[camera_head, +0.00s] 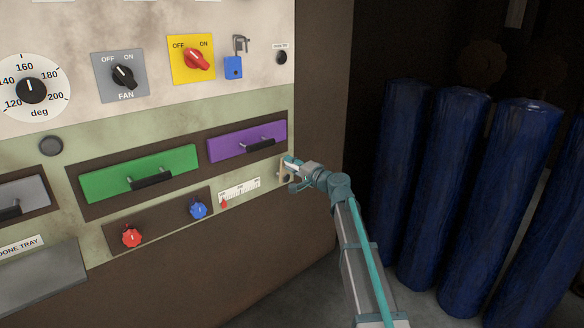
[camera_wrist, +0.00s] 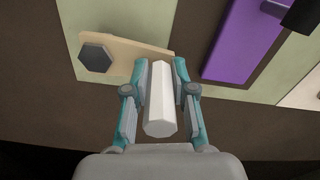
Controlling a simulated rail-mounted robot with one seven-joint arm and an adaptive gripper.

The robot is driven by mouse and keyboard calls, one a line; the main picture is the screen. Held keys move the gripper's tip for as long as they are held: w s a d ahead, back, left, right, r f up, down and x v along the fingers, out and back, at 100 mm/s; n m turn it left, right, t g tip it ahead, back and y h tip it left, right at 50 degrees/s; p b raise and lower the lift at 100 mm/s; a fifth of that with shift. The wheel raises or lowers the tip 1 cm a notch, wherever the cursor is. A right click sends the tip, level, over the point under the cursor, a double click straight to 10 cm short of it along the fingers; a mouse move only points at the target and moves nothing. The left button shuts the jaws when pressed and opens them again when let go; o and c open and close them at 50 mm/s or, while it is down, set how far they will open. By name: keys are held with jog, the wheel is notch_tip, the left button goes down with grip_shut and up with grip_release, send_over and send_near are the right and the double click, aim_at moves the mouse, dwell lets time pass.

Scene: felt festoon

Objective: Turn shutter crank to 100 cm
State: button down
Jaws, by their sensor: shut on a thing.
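The shutter crank shows in the wrist view as a beige arm (camera_wrist: 125,55) with a dark hexagonal hub (camera_wrist: 96,58) at its left end and a white faceted handle (camera_wrist: 160,105) at its right end. My gripper (camera_wrist: 161,85) is shut on the white handle, one finger on each side. In the head view my gripper (camera_head: 289,171) is at the panel's right edge and hides part of the crank. A small white scale (camera_head: 241,188) with a red pointer (camera_head: 224,203) is left of the crank. The pointer is near the scale's left end; its numbers are too small to read.
A purple drawer (camera_head: 247,140) with a black handle is just above the scale. A green drawer (camera_head: 140,174), a blue knob (camera_head: 198,210) and a red knob (camera_head: 132,237) are further left. Dark blue rolls (camera_head: 447,180) stand on the right, beyond my arm.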

jog(key=c, duration=0.9)
grip_release()
jog(key=shift+c, duration=0.2)
jog(key=v, duration=1.2)
